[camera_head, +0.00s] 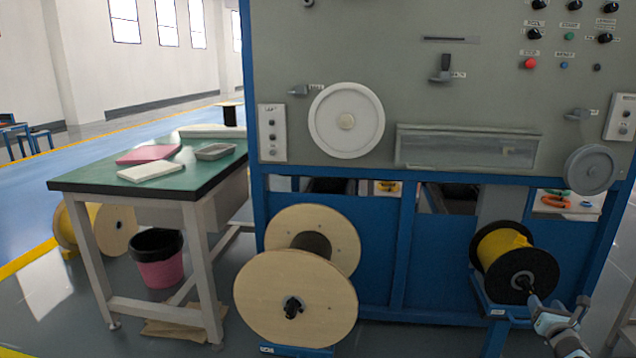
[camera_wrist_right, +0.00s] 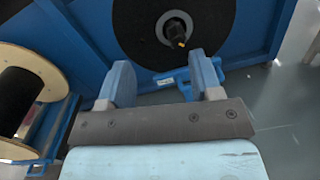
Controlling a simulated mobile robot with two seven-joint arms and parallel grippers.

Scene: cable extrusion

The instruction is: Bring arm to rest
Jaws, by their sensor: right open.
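My right gripper (camera_head: 556,312) is at the lower right of the head view, just in front of a black spool wound with yellow cable (camera_head: 503,246). In the right wrist view my right gripper (camera_wrist_right: 165,82) is open, with nothing between its two fingers. The black spool flange (camera_wrist_right: 215,25) and its dark hub (camera_wrist_right: 174,28) are beyond the fingertips, apart from them as far as I can tell. My left gripper is not in view.
A large machine panel (camera_head: 420,95) on a blue frame stands ahead. A wooden spool (camera_head: 296,297) stands at its lower middle. A green-topped table (camera_head: 196,178) with trays is left, above a pink bin (camera_head: 158,272). Open floor (camera_wrist_right: 262,105) lies right of the gripper.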

